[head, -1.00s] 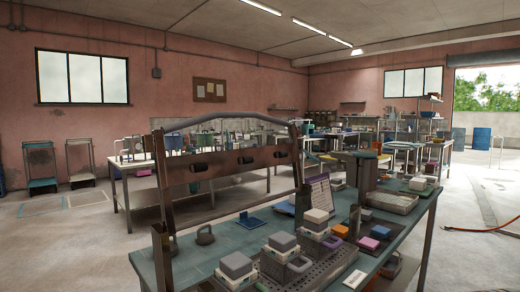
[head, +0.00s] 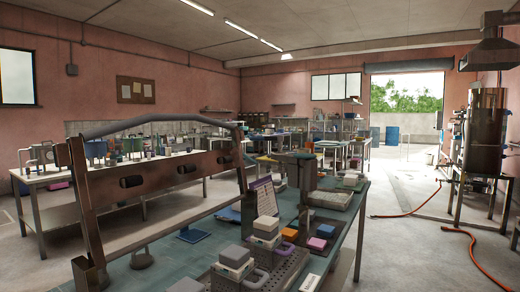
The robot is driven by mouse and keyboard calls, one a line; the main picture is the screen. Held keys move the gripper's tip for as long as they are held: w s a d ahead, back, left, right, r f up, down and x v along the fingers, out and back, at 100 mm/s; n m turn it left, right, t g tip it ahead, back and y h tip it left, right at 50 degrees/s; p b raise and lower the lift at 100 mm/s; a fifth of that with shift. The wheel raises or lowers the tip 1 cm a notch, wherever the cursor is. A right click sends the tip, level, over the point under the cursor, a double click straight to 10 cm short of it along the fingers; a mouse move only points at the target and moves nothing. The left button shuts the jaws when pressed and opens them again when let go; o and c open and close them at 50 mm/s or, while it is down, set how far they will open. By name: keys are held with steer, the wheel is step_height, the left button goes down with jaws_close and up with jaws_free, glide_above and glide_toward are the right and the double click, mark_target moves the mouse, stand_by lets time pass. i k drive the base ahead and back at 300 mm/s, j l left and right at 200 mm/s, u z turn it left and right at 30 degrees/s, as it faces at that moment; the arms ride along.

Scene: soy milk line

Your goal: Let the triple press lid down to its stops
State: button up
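The triple press lid (head: 155,178) stands raised, close to upright, at the left of the bench in the head view. It is a brown metal beam between two side arms, with several black round parts along it and a grey curved bar (head: 150,122) across its top. The stops cannot be made out. My gripper is not in view.
The green-topped bench (head: 345,222) also carries a purple-edged sheet, orange, blue and pink blocks, and a shallow tray (head: 330,200). A red hose (head: 470,255) lies on the floor at right, near a metal tank (head: 487,130). Floor right of the bench is mostly clear.

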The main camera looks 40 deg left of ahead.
mark_target(93, 190)
steer(key=k+j+z, duration=0.1)
steer(key=z, duration=0.3)
steer(key=k+j+z, duration=0.15)
steer(key=z, duration=0.25)
steer(key=k+z, duration=0.15)
steer(key=z, duration=0.25)
steer(key=k+z, duration=0.15)
steer(key=z, duration=0.25)
steer(key=k+j+z, duration=0.2)
steer(key=k+z, duration=0.15)
steer(key=k, duration=0.25)
steer(key=k+j+u, duration=0.2)
steer(key=u, duration=0.25)
steer(key=k+j+u, duration=0.55)
steer(key=j+u, duration=0.2)
steer(key=u, duration=0.15)
steer(key=k+j+u, duration=0.15)
steer(key=j+u, duration=0.7)
steer(key=k+j, duration=0.05)
steer(key=j, duration=0.05)
